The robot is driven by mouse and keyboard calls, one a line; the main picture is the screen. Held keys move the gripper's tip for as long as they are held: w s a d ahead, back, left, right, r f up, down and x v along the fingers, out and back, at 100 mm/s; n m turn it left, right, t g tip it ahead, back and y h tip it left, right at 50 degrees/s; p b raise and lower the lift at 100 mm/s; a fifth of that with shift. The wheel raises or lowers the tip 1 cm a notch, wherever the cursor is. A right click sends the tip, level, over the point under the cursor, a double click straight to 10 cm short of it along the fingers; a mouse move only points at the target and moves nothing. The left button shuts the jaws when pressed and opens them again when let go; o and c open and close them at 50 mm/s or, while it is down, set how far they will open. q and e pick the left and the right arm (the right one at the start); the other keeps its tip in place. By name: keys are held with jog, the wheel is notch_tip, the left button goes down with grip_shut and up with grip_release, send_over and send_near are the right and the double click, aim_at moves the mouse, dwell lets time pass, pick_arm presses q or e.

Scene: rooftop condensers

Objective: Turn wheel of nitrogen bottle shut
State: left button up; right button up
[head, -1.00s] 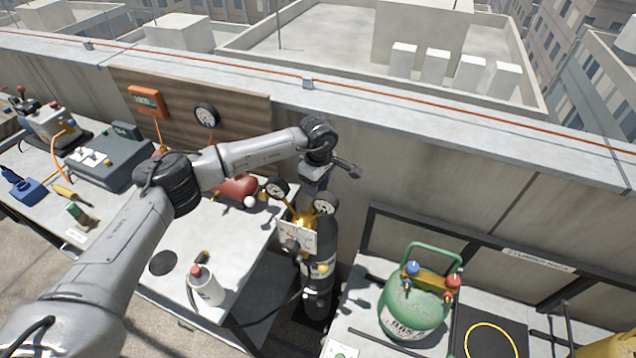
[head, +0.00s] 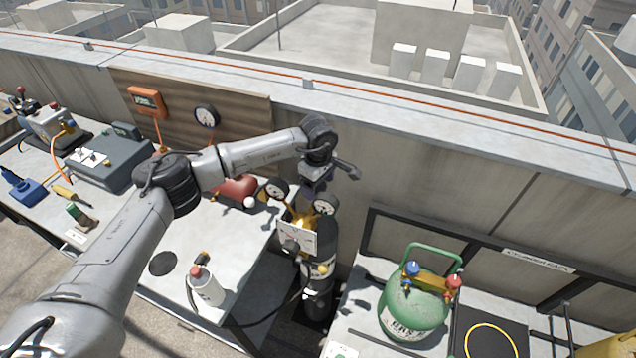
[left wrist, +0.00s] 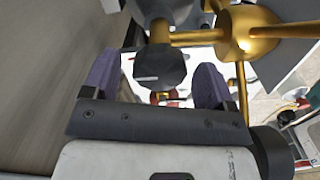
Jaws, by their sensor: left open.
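The nitrogen bottle (head: 318,275) is a dark upright cylinder in the gap between two benches, with a brass regulator and two round gauges (head: 325,204) at its top. My left gripper (head: 311,192) points down at the top of the bottle, close behind the gauges. In the left wrist view, a dark faceted knob (left wrist: 160,66), which looks like the wheel, sits between the two purple finger pads of the left gripper (left wrist: 155,82). Gaps show on both sides of the knob, so the gripper is open around it. In the head view the gripper hides the wheel. My right gripper is out of view.
Brass regulator parts (left wrist: 248,35) stick out close beside the left fingers. A white plate (head: 297,238) hangs at the front of the bottle. A red vessel (head: 237,188) and a white spray bottle (head: 206,287) stand on the left bench. A green cylinder (head: 415,308) stands right.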

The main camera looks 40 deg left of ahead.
pick_arm(q)
notch_tip(320, 180, up, 14)
jog(key=shift+p, duration=0.3)
dwell(0.4)
jog(key=shift+f, duration=0.1)
dwell(0.4)
